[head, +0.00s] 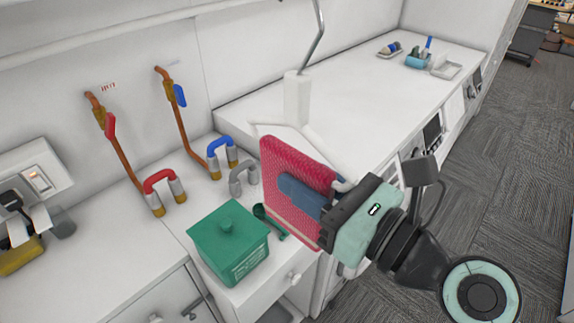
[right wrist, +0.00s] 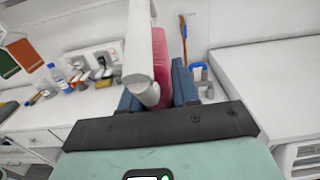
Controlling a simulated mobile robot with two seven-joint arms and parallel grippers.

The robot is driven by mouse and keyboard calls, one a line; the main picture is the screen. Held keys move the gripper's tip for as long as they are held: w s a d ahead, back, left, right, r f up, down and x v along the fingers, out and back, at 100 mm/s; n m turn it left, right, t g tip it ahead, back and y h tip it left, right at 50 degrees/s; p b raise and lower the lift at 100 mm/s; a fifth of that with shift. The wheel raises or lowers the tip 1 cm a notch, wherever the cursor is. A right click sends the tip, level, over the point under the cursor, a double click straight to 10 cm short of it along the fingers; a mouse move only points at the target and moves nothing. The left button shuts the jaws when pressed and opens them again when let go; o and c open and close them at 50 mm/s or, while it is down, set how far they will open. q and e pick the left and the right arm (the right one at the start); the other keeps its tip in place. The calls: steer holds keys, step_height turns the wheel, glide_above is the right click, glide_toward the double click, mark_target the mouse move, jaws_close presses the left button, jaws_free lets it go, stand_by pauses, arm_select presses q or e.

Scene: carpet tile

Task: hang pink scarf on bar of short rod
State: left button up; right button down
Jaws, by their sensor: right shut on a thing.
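The pink scarf (head: 288,160) hangs as a flat, upright panel in my right gripper (head: 308,196). Its blue fingers are closed on it. In the right wrist view the scarf (right wrist: 161,60) shows edge-on between the fingers (right wrist: 158,92). A white stand (head: 297,98) rises behind the scarf, and a pale bar (head: 340,157) runs from it toward the gripper. In the right wrist view the bar's rounded end (right wrist: 141,85) is just left of the scarf, over the left finger. I cannot tell whether scarf and bar touch. My left gripper is not in view.
A green lidded box (head: 228,243) and a green scoop (head: 268,220) are left of the scarf. Red (head: 164,186) and blue (head: 221,152) handled fittings stand farther left. The white worktop (head: 375,95) at back right has clear room.

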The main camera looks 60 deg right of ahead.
steer(key=b+v, duration=0.7)
steer(key=v, duration=0.3)
steer(key=shift+f, duration=0.2)
steer(key=shift+s, duration=0.15)
